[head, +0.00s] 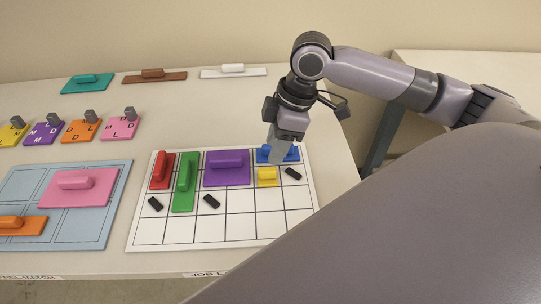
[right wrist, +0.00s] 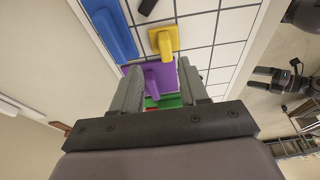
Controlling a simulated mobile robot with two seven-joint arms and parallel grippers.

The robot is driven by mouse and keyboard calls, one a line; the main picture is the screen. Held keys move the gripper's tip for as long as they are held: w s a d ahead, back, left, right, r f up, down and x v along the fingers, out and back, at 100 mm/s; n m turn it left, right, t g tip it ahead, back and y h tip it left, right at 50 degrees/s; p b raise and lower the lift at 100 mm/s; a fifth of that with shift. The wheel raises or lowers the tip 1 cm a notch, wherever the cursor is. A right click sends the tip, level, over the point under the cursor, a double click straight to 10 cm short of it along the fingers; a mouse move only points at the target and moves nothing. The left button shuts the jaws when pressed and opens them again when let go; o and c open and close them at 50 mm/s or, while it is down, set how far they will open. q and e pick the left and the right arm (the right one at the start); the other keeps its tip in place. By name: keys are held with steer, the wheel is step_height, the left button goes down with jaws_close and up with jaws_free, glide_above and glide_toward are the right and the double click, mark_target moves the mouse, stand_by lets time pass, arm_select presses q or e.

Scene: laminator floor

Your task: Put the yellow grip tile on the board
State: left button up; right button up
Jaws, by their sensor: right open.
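The yellow grip tile (head: 267,177) lies on the white gridded board (head: 232,230), just below the blue grip tile (head: 265,154). It is small, with a raised yellow grip, and also shows in the right wrist view (right wrist: 164,42), beyond my fingertips. My right gripper (head: 279,158) points down over the board's upper right, in front of part of the blue tile. In the right wrist view the gripper (right wrist: 158,68) has its fingers apart, with nothing held between them; the purple tile (right wrist: 154,76) shows below and behind the gap. My left gripper is not in view.
The board also holds a red tile (head: 161,170), a green tile (head: 185,183) and several small black pieces. A light blue board (head: 95,222) with pink and orange tiles lies left. Lettered tiles and a back row of teal, brown and white tiles stand farther off.

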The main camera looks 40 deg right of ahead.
steer(key=v, duration=0.6)
stand_by(0.5)
